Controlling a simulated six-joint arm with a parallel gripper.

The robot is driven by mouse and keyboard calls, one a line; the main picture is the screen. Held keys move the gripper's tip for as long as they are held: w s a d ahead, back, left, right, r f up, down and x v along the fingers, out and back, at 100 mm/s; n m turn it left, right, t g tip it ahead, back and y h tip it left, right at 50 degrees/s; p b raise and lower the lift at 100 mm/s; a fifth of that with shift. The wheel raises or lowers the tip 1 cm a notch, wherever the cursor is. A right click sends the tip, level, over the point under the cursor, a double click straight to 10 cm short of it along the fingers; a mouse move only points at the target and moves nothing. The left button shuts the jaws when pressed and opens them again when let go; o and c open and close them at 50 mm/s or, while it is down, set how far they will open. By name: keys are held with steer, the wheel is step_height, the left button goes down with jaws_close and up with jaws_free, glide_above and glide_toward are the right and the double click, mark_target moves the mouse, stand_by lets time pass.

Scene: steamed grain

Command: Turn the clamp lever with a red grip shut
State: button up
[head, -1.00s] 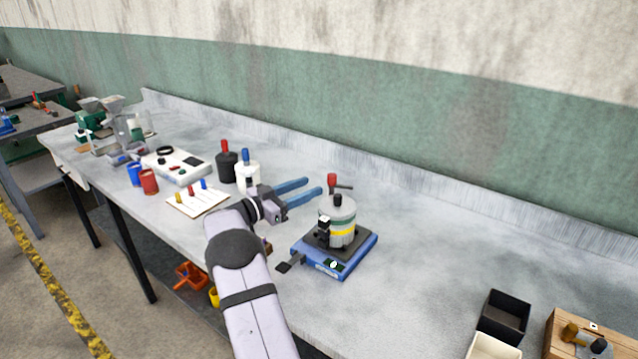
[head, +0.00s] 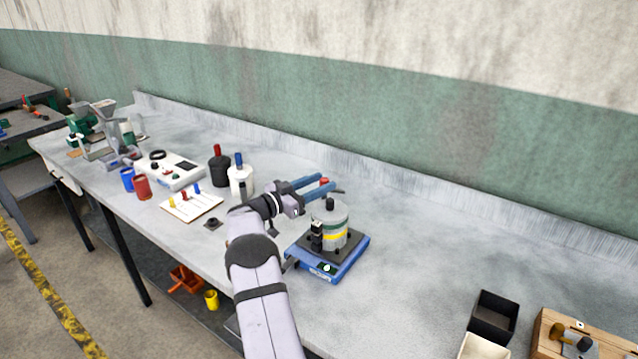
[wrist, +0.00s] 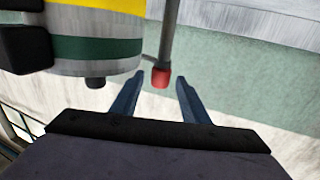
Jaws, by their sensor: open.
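The clamp lever's red grip (head: 324,181) shows between my fingers in the head view, above a grey vessel (head: 328,233) with green and yellow bands. In the wrist view the red grip (wrist: 161,78) sits at the end of a dark rod (wrist: 169,35), in the gap between my blue fingertips. My gripper (head: 327,183) is open around the grip, with visible space on both sides. The vessel (wrist: 100,48) fills the upper left of the wrist view. Fingers partly hide the lever in the head view.
The vessel stands on a blue base (head: 325,269). Black and white bottles (head: 220,168) stand to the left, near a tray with coloured pegs (head: 192,205). Bins (head: 494,316) and a wooden block lie at lower right. The bench right of the base is clear.

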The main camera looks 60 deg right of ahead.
steer(key=shift+c, duration=0.2)
jaws_close()
steer(key=shift+w+d+r+m+g+b, duration=0.1)
steer(key=shift+w+m+g+b, duration=0.15)
steer(key=shift+g+b, duration=0.35)
steer(key=shift+s+m+g+y+b, duration=0.1)
steer(key=shift+m+g+y+b, duration=0.35)
steer(key=shift+b, duration=0.2)
steer(key=shift+o, duration=0.2)
jaws_free()
